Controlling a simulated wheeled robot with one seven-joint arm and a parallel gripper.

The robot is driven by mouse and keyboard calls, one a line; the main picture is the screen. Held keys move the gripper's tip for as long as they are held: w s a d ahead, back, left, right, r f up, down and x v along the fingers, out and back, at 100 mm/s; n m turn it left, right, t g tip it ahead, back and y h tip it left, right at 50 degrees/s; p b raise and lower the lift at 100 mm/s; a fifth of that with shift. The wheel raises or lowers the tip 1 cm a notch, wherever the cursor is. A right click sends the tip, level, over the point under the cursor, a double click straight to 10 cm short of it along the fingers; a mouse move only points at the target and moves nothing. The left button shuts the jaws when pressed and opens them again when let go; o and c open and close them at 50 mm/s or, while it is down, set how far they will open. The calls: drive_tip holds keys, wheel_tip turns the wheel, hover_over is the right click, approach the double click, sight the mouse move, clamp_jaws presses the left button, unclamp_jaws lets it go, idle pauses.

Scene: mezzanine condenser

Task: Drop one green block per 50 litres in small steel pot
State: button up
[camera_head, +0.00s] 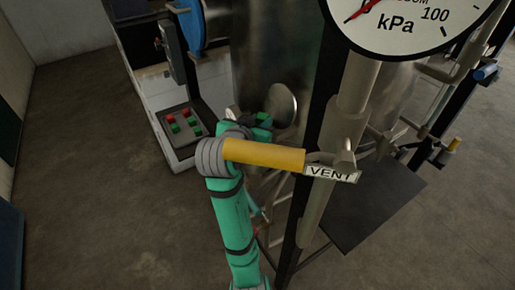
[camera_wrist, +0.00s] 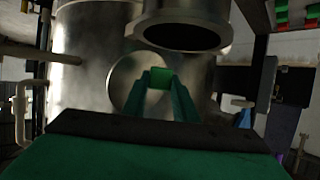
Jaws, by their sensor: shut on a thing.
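My gripper (camera_head: 263,119) is partly hidden behind a yellow handle in the head view. In the wrist view my gripper (camera_wrist: 160,78) is shut on a green block (camera_wrist: 161,77), held between the fingertips. A round grey steel disc or mouth (camera_wrist: 133,82) lies behind the fingers; it also shows in the head view (camera_head: 281,104), just beyond my gripper. I cannot tell whether it is the small steel pot. A flanged steel cylinder (camera_wrist: 180,37) with a dark opening is above the fingers. A black tray (camera_head: 167,131) holds several red and green blocks.
A large steel vessel (camera_head: 275,50) stands behind my gripper. A yellow handle (camera_head: 264,154) with a VENT label (camera_head: 332,174) crosses in front of my arm. A kPa gauge (camera_head: 410,22) is cut off at the top; its full scale is not visible.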

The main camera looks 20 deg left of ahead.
drive_tip(key=shift+s+a+f, duration=0.1)
drive_tip(key=shift+s+f, duration=0.05)
drive_tip(key=shift+f, duration=0.7)
drive_tip(key=shift+s+a+f, duration=0.1)
drive_tip(key=shift+s+f, duration=0.05)
drive_tip(key=shift+f, duration=0.7)
drive_tip(key=shift+s+a+f, duration=0.1)
drive_tip(key=shift+s+f, duration=0.05)
drive_tip(key=shift+f, duration=0.7)
drive_tip(key=shift+d, duration=0.1)
drive_tip(key=o, duration=1.1)
drive_tip(key=v, duration=1)
drive_tip(key=shift+s+r, duration=0.2)
drive_tip(key=shift+s, duration=0.15)
